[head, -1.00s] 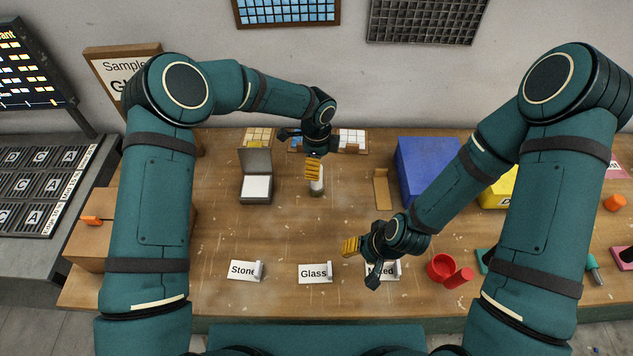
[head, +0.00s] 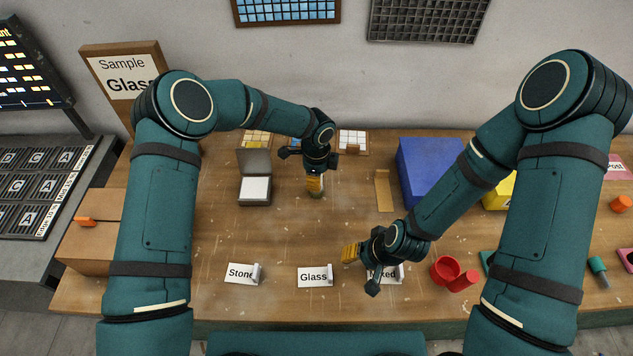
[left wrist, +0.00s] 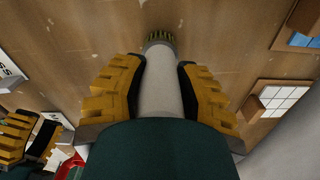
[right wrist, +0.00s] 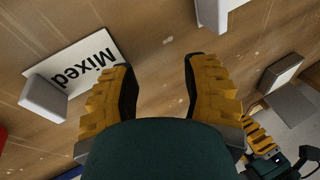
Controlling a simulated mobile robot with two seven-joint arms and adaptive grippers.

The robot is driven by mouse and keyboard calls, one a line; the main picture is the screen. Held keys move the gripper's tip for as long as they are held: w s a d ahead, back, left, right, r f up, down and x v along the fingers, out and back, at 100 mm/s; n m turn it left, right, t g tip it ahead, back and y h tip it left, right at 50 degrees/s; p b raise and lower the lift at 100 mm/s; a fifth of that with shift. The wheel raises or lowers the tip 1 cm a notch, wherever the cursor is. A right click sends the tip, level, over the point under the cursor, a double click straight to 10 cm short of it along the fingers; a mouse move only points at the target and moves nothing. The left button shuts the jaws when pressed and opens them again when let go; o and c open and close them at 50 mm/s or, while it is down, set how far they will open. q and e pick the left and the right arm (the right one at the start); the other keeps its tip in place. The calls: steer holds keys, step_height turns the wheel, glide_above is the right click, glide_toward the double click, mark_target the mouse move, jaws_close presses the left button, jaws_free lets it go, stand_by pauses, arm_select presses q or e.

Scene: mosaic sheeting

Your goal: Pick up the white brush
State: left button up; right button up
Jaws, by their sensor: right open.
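The white brush (left wrist: 161,85) stands upright on the table in the left wrist view, its pale handle between the two yellow fingers of my left gripper (left wrist: 160,68). Its green-yellow bristle end (left wrist: 159,37) shows beyond the fingertips. The fingers lie close along both sides of the handle; whether they press on it I cannot tell. In the head view the left gripper (head: 315,184) hides most of the brush, and only its lower end (head: 317,195) shows. My right gripper (right wrist: 159,60) is open and empty above the table by the "Mixed" card (right wrist: 85,60).
A grey box with an open lid (head: 255,203) stands left of the brush. A blue box (head: 425,165) is at the back right. "Stone" (head: 240,273) and "Glass" (head: 313,278) cards stand in front, with a red cup (head: 444,270) further right. The middle of the table is clear.

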arm_select(q)
jaws_close()
step_height(320, 180, up, 10)
stand_by(0.4)
stand_by(0.3)
